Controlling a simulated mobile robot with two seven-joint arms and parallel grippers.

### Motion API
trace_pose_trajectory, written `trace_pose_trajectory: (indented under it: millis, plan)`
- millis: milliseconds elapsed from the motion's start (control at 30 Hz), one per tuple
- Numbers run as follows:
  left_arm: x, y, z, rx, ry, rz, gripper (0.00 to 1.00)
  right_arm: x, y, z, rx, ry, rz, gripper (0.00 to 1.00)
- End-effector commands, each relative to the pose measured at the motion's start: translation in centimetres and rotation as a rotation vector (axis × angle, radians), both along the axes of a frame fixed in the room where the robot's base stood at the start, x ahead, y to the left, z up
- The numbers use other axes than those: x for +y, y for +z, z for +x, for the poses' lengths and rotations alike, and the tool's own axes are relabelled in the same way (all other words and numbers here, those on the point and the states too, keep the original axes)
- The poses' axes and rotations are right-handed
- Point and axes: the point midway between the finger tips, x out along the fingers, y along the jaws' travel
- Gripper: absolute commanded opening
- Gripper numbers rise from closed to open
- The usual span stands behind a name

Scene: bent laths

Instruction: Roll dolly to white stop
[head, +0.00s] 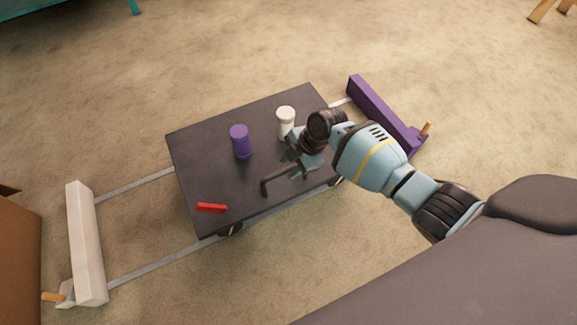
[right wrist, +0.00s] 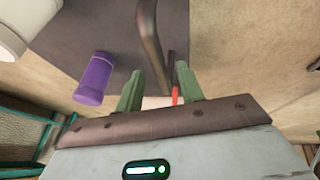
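The dolly (head: 215,185) is a dark flat platform on wheels. It stands on two grey rails, nearer the purple stop than the white stop (head: 85,245), with a clear gap to the white one. A dark bent handle (head: 275,180) rises from its near side; it also shows in the right wrist view (right wrist: 149,35). My right gripper (head: 298,173) is over the dolly at the handle. Its green fingers (right wrist: 160,75) are apart, with the handle in line with the gap; contact cannot be told. My left gripper is not in view.
The purple stop (head: 380,112) is at the right rail end. A brown box (head: 18,250) stands at far left. The rails toward the white stop are clear.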

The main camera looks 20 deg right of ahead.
Motion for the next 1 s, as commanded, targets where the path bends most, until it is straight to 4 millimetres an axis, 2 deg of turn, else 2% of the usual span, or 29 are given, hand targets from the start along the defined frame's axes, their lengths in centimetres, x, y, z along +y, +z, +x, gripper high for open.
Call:
trace_pose_trajectory:
  millis: [100,367,667,1000]
  plan:
    - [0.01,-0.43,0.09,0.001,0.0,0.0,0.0,0.25,-0.59,0.15,-0.001,0.0,0.0,0.38]
    - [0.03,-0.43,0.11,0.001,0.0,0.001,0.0,0.29,-0.61,0.16,-0.001,-0.001,-0.001,0.38]
    - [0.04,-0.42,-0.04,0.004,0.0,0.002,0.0,0.28,-0.62,0.14,-0.001,-0.001,-0.001,0.01]
    - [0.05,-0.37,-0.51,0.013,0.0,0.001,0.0,0.27,-0.62,0.14,-0.001,-0.001,-0.001,0.0]
